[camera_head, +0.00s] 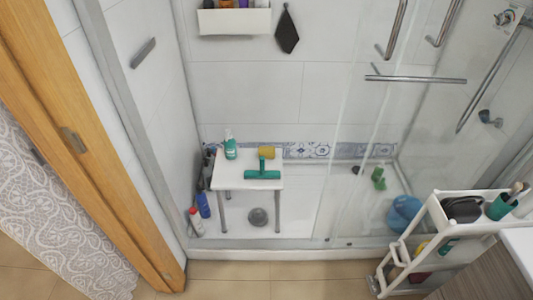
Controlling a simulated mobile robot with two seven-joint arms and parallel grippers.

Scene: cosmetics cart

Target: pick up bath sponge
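A yellow block that looks like a sponge (267,152) lies on the far part of a white stool (228,183) in the shower. A green bottle (230,146) stands to its left on the stool. A teal squeegee (262,172) lies in front of it. Another small yellow item (422,248) sits on a lower shelf of the cart; I cannot tell what it is. Neither of my grippers is in view.
A glass panel (345,190) stands on the right part of the shower's front edge. A white cart (436,212) stands at the lower right. A blue round object (404,212) is behind the glass. Bottles (203,205) stand left of the stool. The tiled floor (280,288) in front is clear.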

